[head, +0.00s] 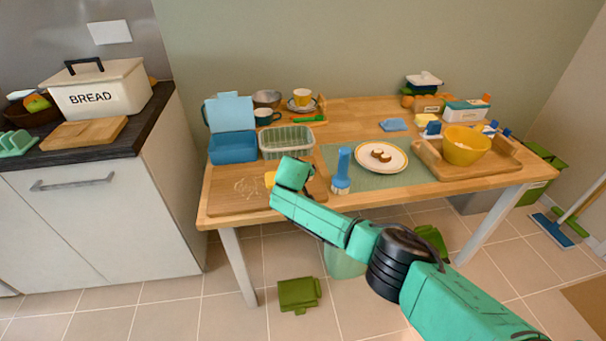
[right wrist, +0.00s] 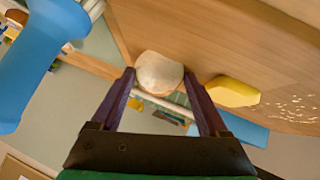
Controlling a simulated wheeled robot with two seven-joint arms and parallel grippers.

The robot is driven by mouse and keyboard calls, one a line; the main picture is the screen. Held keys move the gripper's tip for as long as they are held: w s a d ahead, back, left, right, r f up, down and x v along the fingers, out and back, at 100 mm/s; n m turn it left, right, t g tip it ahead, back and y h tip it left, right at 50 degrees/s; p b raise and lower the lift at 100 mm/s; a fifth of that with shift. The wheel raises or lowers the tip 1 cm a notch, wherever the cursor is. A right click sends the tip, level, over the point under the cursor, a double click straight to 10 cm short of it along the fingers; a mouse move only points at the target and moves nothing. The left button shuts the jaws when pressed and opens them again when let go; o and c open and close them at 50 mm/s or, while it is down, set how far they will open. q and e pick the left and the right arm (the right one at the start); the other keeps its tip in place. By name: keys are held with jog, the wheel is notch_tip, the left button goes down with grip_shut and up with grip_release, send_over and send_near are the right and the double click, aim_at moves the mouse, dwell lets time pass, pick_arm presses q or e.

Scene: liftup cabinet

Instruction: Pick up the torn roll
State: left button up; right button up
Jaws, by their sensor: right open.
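In the right wrist view a pale, rounded lump (right wrist: 158,70), which looks like the torn roll, lies on the wooden board between and just beyond my right gripper's fingertips. My right gripper (right wrist: 160,77) is open, with a purple finger on either side of the lump; I cannot tell whether they touch it. In the head view my right gripper (head: 292,187) is over the board's right part and its own arm hides the lump. My left gripper is in neither view.
A yellow piece (right wrist: 232,92) lies beside the lump, with crumbs on the board (head: 235,188). A blue brush (head: 342,172) stands close right of the gripper. A plate (head: 398,168) holds brown pieces.

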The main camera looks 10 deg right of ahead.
jog(key=shift+s+d+f, duration=0.1)
jog(key=shift+d+f, duration=0.05)
jog(key=shift+f, duration=0.15)
jog(key=c, duration=1)
notch_tip(320, 180, up, 20)
jog(key=shift+r, duration=0.15)
